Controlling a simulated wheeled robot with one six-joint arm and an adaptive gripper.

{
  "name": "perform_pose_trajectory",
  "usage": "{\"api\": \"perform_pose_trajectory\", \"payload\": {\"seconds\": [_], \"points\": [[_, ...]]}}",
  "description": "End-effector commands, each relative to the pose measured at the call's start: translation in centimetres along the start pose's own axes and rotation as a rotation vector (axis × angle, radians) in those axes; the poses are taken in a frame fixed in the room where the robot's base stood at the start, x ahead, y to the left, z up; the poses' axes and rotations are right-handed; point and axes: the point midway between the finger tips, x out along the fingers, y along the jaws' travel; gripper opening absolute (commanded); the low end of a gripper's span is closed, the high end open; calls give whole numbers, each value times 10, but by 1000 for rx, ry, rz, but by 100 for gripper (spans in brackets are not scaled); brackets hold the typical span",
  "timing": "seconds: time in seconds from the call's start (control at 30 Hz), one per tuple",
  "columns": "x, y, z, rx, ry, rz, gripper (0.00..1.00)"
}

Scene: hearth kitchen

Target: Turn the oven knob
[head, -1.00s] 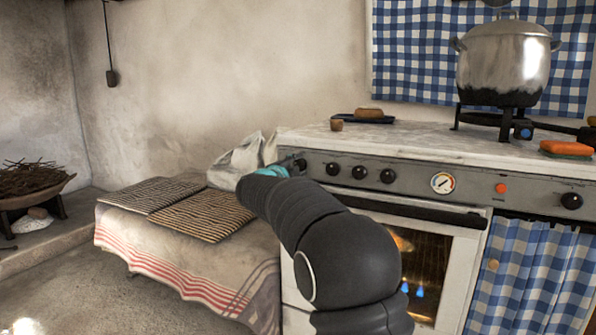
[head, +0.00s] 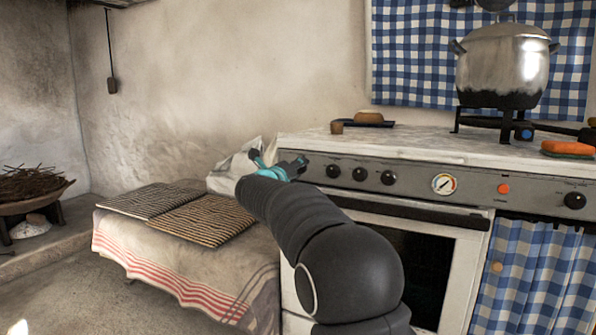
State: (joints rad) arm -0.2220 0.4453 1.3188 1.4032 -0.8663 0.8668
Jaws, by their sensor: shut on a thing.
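The oven knob is at the far left end of the grey control panel (head: 465,187) and is mostly hidden by my gripper. My gripper (head: 297,164), with teal parts, is shut on this knob. My dark arm reaches up to it across the front left of the oven. The white oven (head: 466,262) stands below the panel, and its glass window (head: 428,262) is dark, with no flame visible.
Several other black knobs, one of them here (head: 360,174), sit to the right of my gripper. A steel pot (head: 504,60) stands on a burner. A cloth-covered bench (head: 180,270) with striped mats (head: 205,218) is close on the left.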

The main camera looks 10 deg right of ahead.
Motion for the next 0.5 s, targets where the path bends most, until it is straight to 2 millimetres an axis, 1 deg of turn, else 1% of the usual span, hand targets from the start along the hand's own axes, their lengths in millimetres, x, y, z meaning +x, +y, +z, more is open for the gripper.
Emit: {"api": "perform_pose_trajectory", "payload": {"seconds": [0.03, 0.2, 0.5], "points": [[1, 0, -3, 30, 6, -2, 5], [1, 0, -3, 114, 6, -2, 5], [1, 0, -3, 184, 6, -2, 5]]}}
